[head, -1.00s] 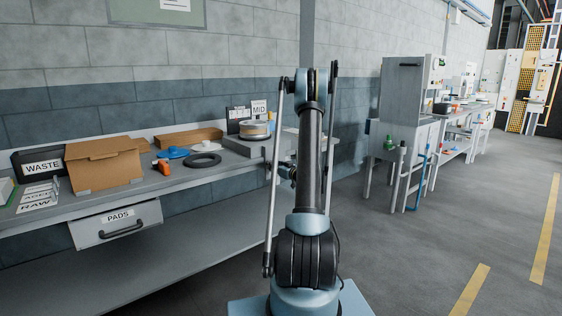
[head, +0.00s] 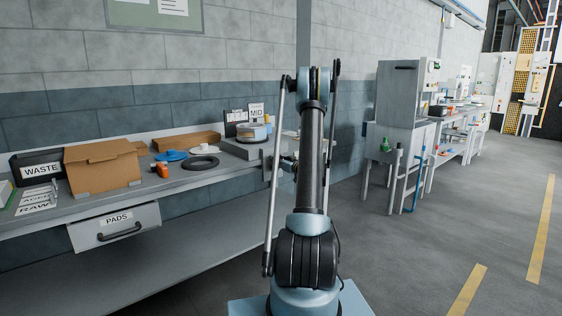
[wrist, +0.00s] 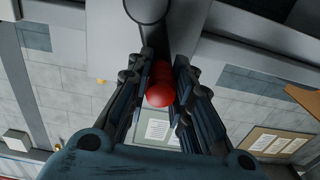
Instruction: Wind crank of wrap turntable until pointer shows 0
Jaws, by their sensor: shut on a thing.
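The wrap turntable (head: 240,150) is a grey box on the bench with a round pale and tan top (head: 252,133). My arm hides its right side in the head view. A red rounded crank knob (wrist: 160,92) is between the fingers of my gripper (wrist: 163,68) in the wrist view. The fingers are shut on it from both sides. A grey round part (wrist: 146,8) is just beyond the fingertips. In the head view my gripper is hidden behind my arm. I cannot make out the pointer or its scale.
On the bench to the left are a black ring (head: 201,163), a blue part (head: 171,155), an orange item (head: 162,170), a cardboard box (head: 103,168) and a WASTE bin (head: 38,168). A MID label (head: 257,113) stands behind the turntable. The floor at right is clear.

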